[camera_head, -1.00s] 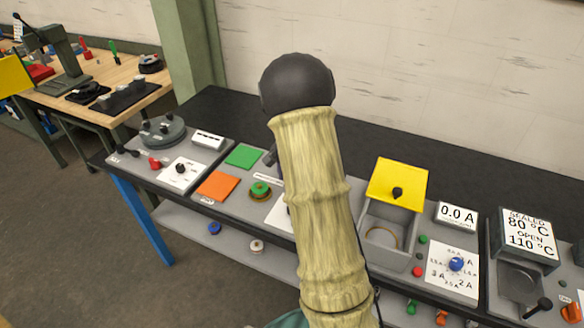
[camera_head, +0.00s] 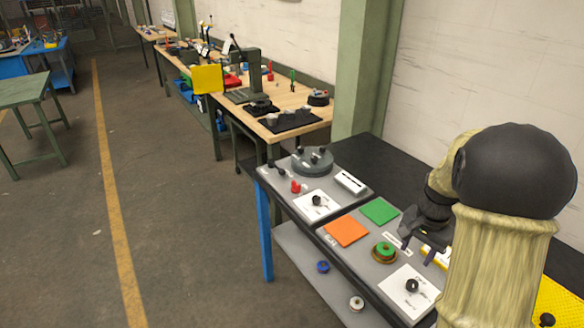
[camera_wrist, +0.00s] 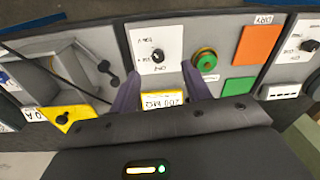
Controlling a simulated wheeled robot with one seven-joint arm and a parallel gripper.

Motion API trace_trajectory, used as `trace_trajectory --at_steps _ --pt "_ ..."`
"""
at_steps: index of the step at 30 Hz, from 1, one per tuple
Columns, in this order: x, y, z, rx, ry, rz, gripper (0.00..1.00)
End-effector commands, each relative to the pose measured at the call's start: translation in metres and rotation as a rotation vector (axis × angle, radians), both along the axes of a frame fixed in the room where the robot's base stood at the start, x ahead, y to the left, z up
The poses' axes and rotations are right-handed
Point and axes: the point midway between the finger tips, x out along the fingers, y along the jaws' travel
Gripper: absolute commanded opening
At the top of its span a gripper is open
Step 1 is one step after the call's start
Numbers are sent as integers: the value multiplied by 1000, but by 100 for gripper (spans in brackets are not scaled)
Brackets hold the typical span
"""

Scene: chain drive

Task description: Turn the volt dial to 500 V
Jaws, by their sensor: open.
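A black dial (camera_head: 412,286) stands on a white plate on the bench panel, in front of my gripper in the head view. It also shows in the wrist view as a black knob (camera_wrist: 158,55) on a white plate whose lettering is upside down and too small to read. My gripper (camera_head: 418,248) is open and empty above the panel, behind the dial. In the wrist view its two dark fingers (camera_wrist: 161,72) stand apart, with the dial just beyond the gap between them. A yellow-edged display (camera_wrist: 163,101) is partly hidden at the gripper. The dial's pointed-to value cannot be read.
A green button (camera_head: 385,251) on a brass ring sits beside the dial plate, near orange (camera_head: 346,230) and green (camera_head: 380,211) pads. Another black dial (camera_head: 317,201) is farther left.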

Motion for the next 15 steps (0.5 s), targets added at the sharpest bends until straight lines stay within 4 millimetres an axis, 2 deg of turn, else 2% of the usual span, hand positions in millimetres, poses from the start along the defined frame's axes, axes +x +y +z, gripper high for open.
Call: trace_trajectory --at_steps 1,3,9,12,15 --pt "-16 16 4 -4 -18 79 48" --pt "-38 36 6 -15 -44 198 48" --pt "-103 83 7 -64 -118 533 48" --pt "-129 97 5 -87 -145 659 48" --pt "-144 104 3 -102 -160 731 48"
